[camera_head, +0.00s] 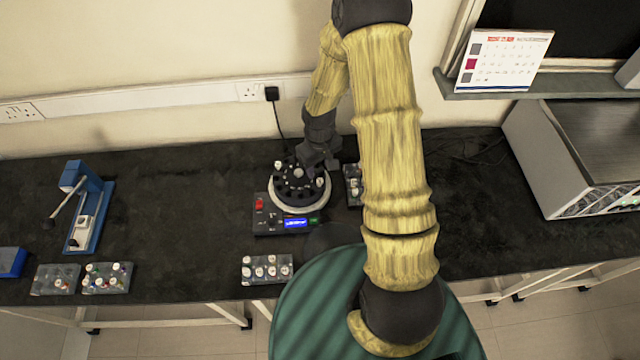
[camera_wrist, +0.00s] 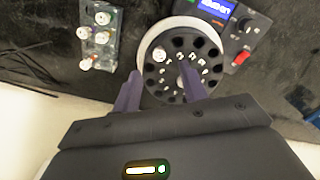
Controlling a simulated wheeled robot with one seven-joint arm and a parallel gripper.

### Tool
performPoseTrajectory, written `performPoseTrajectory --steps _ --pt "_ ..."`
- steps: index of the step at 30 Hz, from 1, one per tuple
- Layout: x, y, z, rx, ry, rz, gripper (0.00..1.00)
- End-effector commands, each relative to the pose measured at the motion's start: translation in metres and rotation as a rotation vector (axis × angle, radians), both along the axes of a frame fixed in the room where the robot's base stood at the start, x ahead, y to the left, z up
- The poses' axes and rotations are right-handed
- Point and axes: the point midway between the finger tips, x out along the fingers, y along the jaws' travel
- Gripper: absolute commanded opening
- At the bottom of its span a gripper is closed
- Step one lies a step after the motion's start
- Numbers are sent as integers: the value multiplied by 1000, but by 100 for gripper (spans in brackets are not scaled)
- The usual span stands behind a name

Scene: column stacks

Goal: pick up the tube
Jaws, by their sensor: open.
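The round dark rotor (camera_head: 298,190) of the benchtop centrifuge has a ring of holes, and a few white-capped tubes stand in it. One white-capped tube (camera_head: 278,164) is at the rotor's back left and another (camera_head: 319,182) at its right. In the wrist view, a white tube cap (camera_wrist: 159,55) shows in the rotor (camera_wrist: 180,62) near my fingertips. In the head view, my gripper (camera_head: 318,160) hides part of the rotor's back right. Which tube is meant, I cannot tell.
A rack of tubes (camera_wrist: 98,36) stands close beside the centrifuge, partly hidden by my arm in the head view. Other tube racks (camera_head: 267,268) (camera_head: 106,278) lie along the front edge. A blue device (camera_head: 90,210) stands left, a grey box (camera_head: 560,160) right.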

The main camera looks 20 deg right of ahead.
Motion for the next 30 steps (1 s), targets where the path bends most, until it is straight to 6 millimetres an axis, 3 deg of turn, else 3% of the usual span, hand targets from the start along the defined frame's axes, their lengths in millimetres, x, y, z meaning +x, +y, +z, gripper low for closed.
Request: performPoseTrajectory --steps 8,21,30 --pt "-1 0 -6 0 2 0 43" --pt "-1 -2 -50 0 2 1 43" --pt "-1 -2 -52 0 0 0 43"
